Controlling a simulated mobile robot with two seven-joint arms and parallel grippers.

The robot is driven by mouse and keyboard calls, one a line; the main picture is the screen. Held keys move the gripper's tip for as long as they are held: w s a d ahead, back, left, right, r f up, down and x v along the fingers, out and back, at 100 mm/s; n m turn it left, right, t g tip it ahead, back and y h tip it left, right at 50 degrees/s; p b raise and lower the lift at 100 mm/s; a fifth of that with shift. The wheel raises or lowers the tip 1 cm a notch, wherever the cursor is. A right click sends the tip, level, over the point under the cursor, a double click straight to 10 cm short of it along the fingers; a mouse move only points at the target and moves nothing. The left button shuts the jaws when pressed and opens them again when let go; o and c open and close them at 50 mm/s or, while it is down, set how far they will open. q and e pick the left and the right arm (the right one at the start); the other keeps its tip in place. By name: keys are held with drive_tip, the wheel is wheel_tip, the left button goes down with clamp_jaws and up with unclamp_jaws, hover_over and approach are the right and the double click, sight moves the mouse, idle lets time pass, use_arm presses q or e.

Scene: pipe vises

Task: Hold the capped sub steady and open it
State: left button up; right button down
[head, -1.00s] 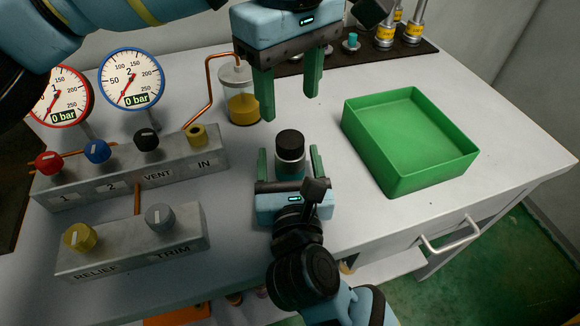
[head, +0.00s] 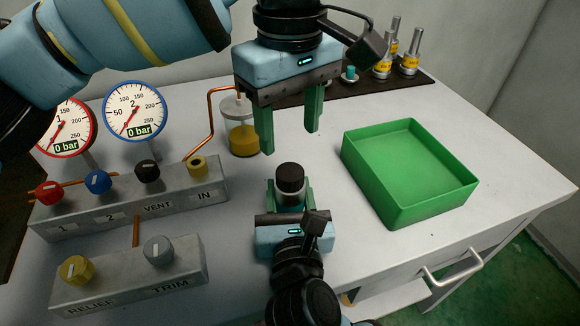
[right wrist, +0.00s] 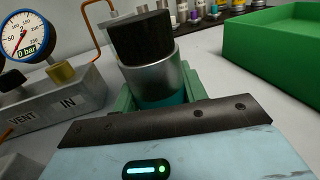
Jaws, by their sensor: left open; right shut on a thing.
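The capped sub (head: 291,200) has a dark ribbed cap (head: 290,178) over a silver collar and a teal lower body. It stands upright at the middle of the bench. My right gripper (head: 290,196) comes from the front and is shut on its lower body. The sub also shows close up in the right wrist view (right wrist: 157,75), between the green fingers. My left gripper (head: 290,142) points down above and behind the cap. It is open and empty, with clear space between its fingers and the cap.
A green tray (head: 375,185) stands to the right. Gauges (head: 134,109) and a grey valve block (head: 130,200) with knobs fill the left. A jar of yellow liquid (head: 241,138) stands behind the left gripper. A dark mat (head: 430,73) with several fittings lies at the back.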

sight(290, 172)
use_arm(q)
drive_tip(key=m, duration=1.1)
drive_tip(key=shift+m, duration=0.4)
drive_tip(key=m, duration=1.2)
drive_tip(key=shift+m, duration=0.3)
drive_tip(key=m, duration=0.4)
drive_tip(key=shift+m, duration=0.4)
drive_tip(key=m, duration=1.2)
drive_tip(key=shift+m, duration=0.3)
drive_tip(key=m, duration=1.1)
drive_tip(key=shift+m, duration=0.4)
drive_tip(key=shift+f, duration=4)
